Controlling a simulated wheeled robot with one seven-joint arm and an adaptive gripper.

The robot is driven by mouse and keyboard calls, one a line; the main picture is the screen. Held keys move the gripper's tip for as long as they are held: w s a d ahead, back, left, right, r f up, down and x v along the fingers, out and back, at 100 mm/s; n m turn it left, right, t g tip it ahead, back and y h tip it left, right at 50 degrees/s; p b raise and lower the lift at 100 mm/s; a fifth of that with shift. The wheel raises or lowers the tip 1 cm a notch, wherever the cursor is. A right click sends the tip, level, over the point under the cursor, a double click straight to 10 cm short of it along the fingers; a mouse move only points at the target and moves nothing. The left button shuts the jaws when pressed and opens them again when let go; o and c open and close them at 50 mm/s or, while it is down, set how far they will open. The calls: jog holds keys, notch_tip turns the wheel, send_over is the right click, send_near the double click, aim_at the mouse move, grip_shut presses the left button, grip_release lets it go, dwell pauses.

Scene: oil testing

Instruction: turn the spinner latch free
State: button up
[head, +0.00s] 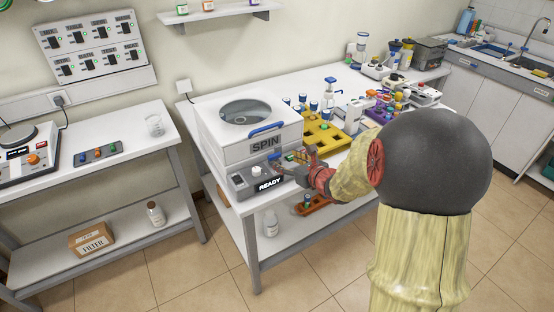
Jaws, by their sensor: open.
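The spinner (222,138) is a white box marked SPIN at the front left of the middle bench, with a round window in its lid. A blue handle (267,128) sits on the lid's front edge. Below it is a grey control panel (240,183) with a lit READY display (270,184). My gripper (285,166) is open at the right part of the spinner's front, just above the READY display. The latch cannot be made out clearly; my gripper covers that part of the front. I cannot tell whether the fingers touch it.
A yellow rack (325,139) and several blue-capped bottles stand right of the spinner. An orange tray (313,207) lies on the lower shelf under my arm. A side bench (125,125) with a glass beaker (154,125) stands left. The floor in front is clear.

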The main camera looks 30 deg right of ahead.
aim_at(276, 156)
jog(key=b+x, duration=0.1)
jog(key=x, duration=0.5)
jog(key=shift+w+f+b, duration=0.1)
jog(key=shift+f+b, duration=0.05)
jog(key=shift+b, duration=0.15)
jog(key=shift+c, duration=1.1)
jog(key=c, duration=0.9)
jog(key=shift+c, duration=0.2)
